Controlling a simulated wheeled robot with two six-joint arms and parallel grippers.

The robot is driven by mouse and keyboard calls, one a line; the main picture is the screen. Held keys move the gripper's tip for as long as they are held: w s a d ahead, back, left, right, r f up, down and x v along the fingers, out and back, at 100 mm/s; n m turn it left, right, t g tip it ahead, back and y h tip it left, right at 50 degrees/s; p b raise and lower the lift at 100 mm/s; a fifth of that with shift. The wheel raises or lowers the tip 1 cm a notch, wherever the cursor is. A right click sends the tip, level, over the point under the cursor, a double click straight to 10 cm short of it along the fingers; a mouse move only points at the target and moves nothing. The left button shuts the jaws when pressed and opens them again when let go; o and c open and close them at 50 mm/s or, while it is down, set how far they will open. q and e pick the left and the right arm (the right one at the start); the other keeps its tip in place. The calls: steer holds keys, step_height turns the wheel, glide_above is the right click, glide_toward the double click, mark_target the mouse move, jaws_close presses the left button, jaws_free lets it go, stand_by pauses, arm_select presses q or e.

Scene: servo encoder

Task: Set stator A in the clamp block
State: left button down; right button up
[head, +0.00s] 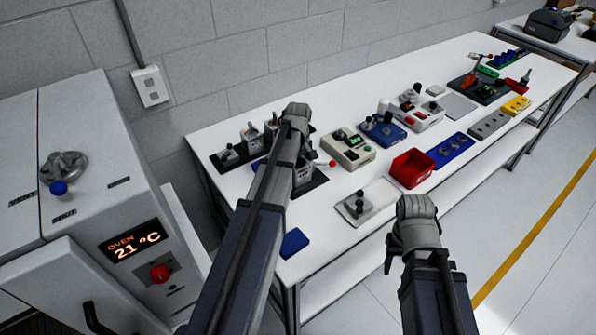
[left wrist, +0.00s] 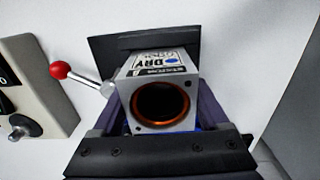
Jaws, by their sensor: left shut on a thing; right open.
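A grey, square-bodied stator (left wrist: 150,72) with a copper-lined round bore and a label reading "DRY" is in the left wrist view. My left gripper (left wrist: 162,103) is shut on it, a finger along each side. The stator's letter is not readable. A black plate (left wrist: 105,48), seemingly the clamp block's, shows behind it, with a red-knobbed lever (left wrist: 75,77) to the left. I cannot tell whether the stator is seated. In the head view my left arm hides much of this spot; the red knob (head: 332,163) shows beside it. My right gripper (head: 396,262) is open and empty at the table's front side.
Stators stand on a black tray (head: 216,163) at the table's left end. A cream control box (head: 348,148), a red bin (head: 411,168) and a light plate with a black knob (head: 366,205) lie to the right. A blue pad (head: 293,242) is near the front edge. An oven (head: 140,243) stands left.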

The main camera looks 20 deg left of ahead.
arm_select(q)
jaws_free()
stand_by(0.8)
step_height(320, 180, up, 6)
steer(key=p, duration=0.6)
steer(key=shift+r, duration=0.15)
steer(key=shift+d, duration=0.1)
